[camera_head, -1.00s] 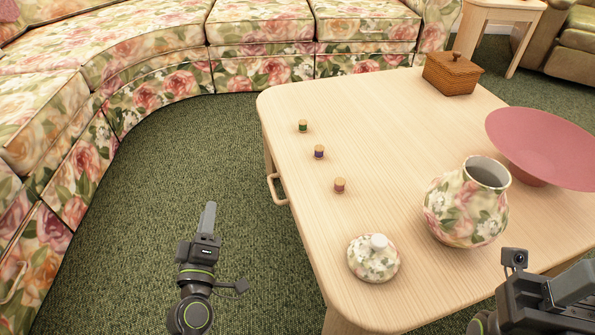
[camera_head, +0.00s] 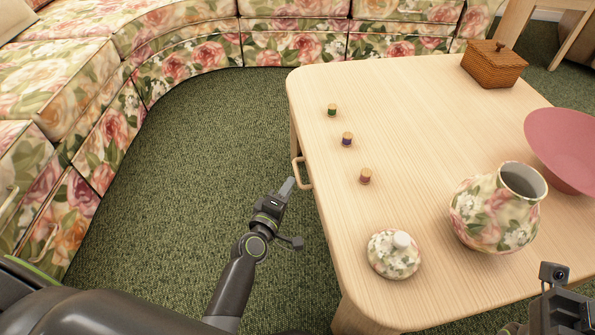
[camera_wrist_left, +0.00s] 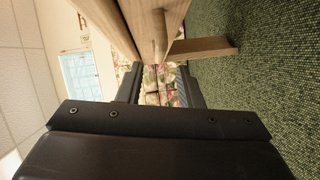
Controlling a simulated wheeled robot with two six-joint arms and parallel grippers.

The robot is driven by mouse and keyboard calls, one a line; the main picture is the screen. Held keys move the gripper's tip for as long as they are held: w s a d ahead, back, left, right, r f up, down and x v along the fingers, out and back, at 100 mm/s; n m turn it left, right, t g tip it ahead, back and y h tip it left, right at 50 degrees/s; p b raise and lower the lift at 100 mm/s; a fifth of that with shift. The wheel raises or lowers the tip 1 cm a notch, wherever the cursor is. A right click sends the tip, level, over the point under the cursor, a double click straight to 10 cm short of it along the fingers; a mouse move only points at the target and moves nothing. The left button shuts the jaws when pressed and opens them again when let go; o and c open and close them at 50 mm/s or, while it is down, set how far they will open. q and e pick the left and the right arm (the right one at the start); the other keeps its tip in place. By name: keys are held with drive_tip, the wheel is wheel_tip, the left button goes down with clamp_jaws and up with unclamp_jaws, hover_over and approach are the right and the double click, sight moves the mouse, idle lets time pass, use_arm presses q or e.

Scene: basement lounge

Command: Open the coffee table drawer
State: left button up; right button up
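The coffee table (camera_head: 430,120) is light wood with rounded corners. Its drawer handle (camera_head: 300,173), a pale wooden loop, sticks out from the side facing left in the head view. The drawer front is mostly hidden below the tabletop edge. My left gripper (camera_head: 288,187) is just left of and slightly below the handle; I cannot tell whether they touch. In the left wrist view the fingers (camera_wrist_left: 158,84) stand apart with a gap between them, with the table's underside and side ahead. My right gripper (camera_head: 562,305) shows only partly at the bottom right, its fingers unclear.
Several things stand on the tabletop: thread spools (camera_head: 347,139), a floral lid (camera_head: 394,253), a floral vase (camera_head: 495,215), a pink bowl (camera_head: 570,145) and a wicker box (camera_head: 494,63). A floral sofa (camera_head: 200,62) curves around the left and back. Green carpet (camera_head: 210,140) between is clear.

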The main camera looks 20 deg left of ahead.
sight(297, 172)
use_arm(q)
drive_tip(key=w, duration=0.7)
drive_tip(key=shift+w+d+f, duration=0.1)
drive_tip(key=shift+d+f, duration=0.25)
drive_tip(key=shift+f, duration=0.05)
clamp_jaws()
